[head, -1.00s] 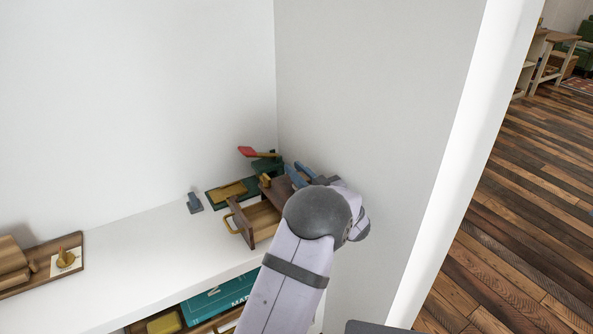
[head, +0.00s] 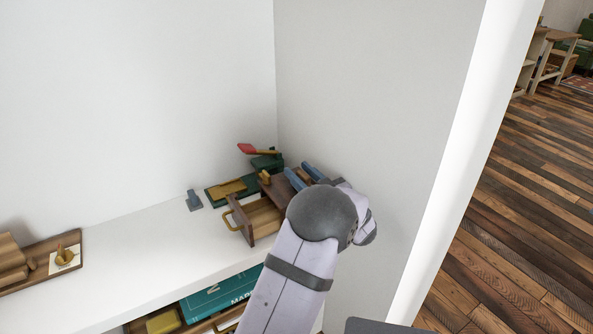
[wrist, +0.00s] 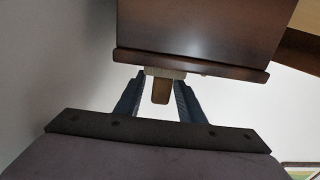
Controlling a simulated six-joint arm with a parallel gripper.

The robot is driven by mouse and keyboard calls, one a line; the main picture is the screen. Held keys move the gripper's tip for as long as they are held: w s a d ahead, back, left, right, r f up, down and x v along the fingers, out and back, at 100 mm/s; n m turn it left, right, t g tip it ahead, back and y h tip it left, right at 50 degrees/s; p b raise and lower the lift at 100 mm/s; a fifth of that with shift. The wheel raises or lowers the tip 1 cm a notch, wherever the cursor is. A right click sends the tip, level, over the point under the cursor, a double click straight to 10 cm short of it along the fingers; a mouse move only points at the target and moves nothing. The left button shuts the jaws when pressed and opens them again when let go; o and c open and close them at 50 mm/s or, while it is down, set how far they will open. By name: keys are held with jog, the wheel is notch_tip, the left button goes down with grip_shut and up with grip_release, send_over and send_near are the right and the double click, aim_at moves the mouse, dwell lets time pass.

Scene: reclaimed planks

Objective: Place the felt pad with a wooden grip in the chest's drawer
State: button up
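The chest (head: 274,190) stands in the shelf's back right corner, and its dark brown top also shows in the wrist view (wrist: 195,30). Its drawer (head: 240,222) is pulled open towards the left front, and what I see of its inside looks empty. My gripper (head: 306,173) is at the right side of the chest, its blue fingers apart. In the wrist view my gripper (wrist: 160,85) has a small wooden grip (wrist: 160,92) between the fingers, with gaps on both sides. A paler strip above it, at the chest's edge, looks like the felt pad (wrist: 165,73), mostly hidden.
A green tray (head: 215,199) with a wooden piece, a red-ended tool (head: 247,148) and a small blue-grey object (head: 194,201) lie behind the chest. A wooden board (head: 40,268) is at far left. The shelf middle (head: 140,245) is clear. A wall stands close right.

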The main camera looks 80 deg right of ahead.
jog(key=shift+v, duration=1.5)
jog(key=o, duration=0.6)
